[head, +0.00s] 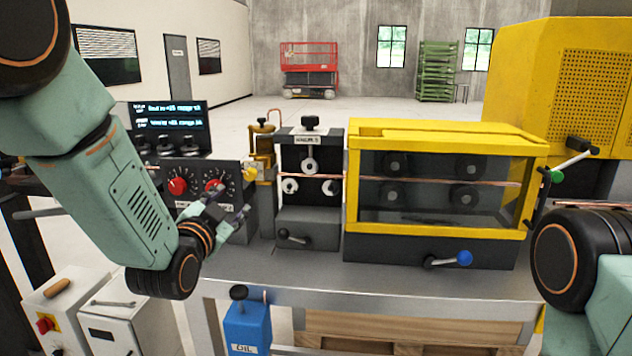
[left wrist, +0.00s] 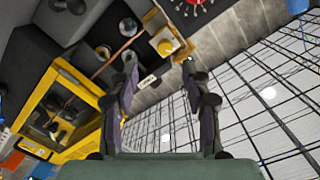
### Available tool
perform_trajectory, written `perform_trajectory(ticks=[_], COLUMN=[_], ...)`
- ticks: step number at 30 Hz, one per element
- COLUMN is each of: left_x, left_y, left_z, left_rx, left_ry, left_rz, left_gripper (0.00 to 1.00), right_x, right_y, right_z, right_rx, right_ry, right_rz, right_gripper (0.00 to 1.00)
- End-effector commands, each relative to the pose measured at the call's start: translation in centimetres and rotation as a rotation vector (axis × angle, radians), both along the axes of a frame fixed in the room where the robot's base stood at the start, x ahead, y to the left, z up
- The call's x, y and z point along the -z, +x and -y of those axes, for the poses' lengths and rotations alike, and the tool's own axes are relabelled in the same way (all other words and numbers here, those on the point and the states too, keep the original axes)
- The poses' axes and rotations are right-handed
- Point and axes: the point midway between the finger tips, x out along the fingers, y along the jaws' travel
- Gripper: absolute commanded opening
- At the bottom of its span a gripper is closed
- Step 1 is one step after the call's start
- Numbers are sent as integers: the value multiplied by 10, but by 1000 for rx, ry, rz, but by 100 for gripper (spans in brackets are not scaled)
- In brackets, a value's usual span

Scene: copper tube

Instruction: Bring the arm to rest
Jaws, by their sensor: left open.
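My left arm (head: 130,200) comes in from the left in the head view and bends at a black wrist joint above the front of the bench. My left gripper (head: 228,212) is in front of the grey control box (head: 205,185) with red knobs. In the left wrist view the gripper (left wrist: 158,62) has its two fingers apart with nothing between them. A thin copper tube (head: 435,182) runs level through the machines on the bench. My right arm (head: 580,265) shows at the right edge; its gripper is out of the picture.
A straightening unit (head: 310,185) and a yellow-framed guard (head: 530,200) stand on the grey bench (head: 290,265). Levers with a blue knob (head: 464,258) and a green knob (head: 557,176) stick out. A blue oil can (head: 247,325) hangs at the front edge. Open floor lies behind.

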Motion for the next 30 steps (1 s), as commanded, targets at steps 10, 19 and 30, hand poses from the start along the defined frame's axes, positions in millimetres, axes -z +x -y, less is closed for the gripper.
perform_trajectory(ticks=[10, 19, 30], left_x=[200, 350, 475], left_y=[-98, -227, -410], left_z=[-3, -5, -4], left_rx=[-153, -351, -551], left_ry=[-405, -548, -539], left_rz=[-548, -951, -1383], left_gripper=[48, 48, 48], right_x=[25, 57, 103], right_y=[0, 0, 0], right_z=[0, 0, 0], right_rx=[0, 0, 0], right_ry=[0, 0, 0], right_rz=[0, 0, 0], right_gripper=[0, 0, 0])
